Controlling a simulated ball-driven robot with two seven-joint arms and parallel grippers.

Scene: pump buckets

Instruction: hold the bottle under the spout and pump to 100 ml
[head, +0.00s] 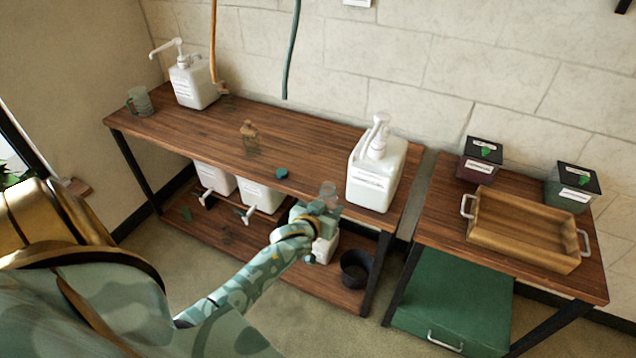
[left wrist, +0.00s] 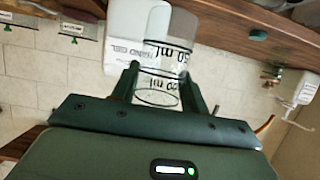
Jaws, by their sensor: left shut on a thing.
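A clear bottle (head: 328,190) with black ml marks is held by my left gripper (head: 318,211) at the front edge of the table. In the left wrist view the bottle (left wrist: 172,50) is between the two dark green fingers of the gripper (left wrist: 158,88); no liquid shows in it. The white pump container (head: 370,180) stands to its right, with its pump head and spout (head: 379,125) higher up and apart from the bottle. In the left wrist view this container reads HAND GEL (left wrist: 125,45). A second white pump container (head: 193,85) stands at the far left. My right gripper is out of view.
White tap containers (head: 262,195) and a black bucket (head: 356,269) stand below. A wooden tray (head: 520,235) is on the right table.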

